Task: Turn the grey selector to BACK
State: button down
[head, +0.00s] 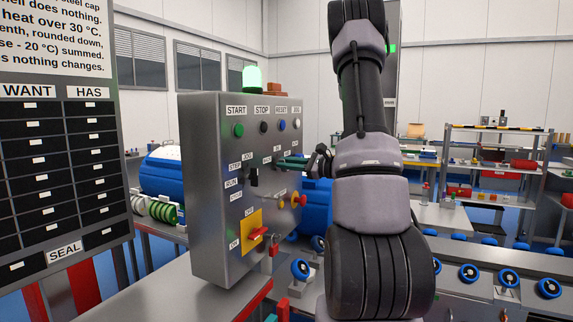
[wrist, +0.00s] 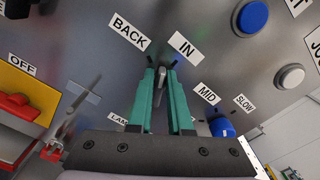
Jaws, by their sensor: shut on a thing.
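The control box (head: 218,215) stands left of my arm in the head view, its front panel carrying labelled controls. In the wrist view, the grey selector (wrist: 162,76) is a slim lever between my teal fingertips, below the BACK label (wrist: 129,31) and the IN label (wrist: 186,46). Its tip lies between the two labels; I cannot tell which mark it points at exactly. My gripper (wrist: 161,88) is shut on it, and the fingers hide most of its base. In the head view, my gripper (head: 292,162) reaches the panel from the right and the selector is hidden.
On the panel are a red handle on a yellow plate (head: 246,222), a dark selector (head: 250,177) and round START, STOP and RESET buttons. In the wrist view, a blue knob (wrist: 222,126) sits close right of my fingers. A WANT/HAS board (head: 65,190) stands at left.

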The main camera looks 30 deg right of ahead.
jog(key=shift+s+f+n, duration=0.15)
jog(key=shift+f+n, duration=0.1)
jog(key=shift+n, duration=1.05)
jog(key=shift+s+f+n, duration=0.15)
jog(key=shift+f+n, duration=0.05)
jog(key=shift+n, duration=1.1)
dwell(3.0)
jog(key=c, duration=0.9)
grip_release()
jog(key=shift+w, duration=0.1)
jog(key=shift+o, duration=0.2)
jog(key=shift+r, duration=0.1)
jog(key=v, duration=1)
jog(key=shift+s+d, duration=0.25)
jog(key=shift+s, duration=0.05)
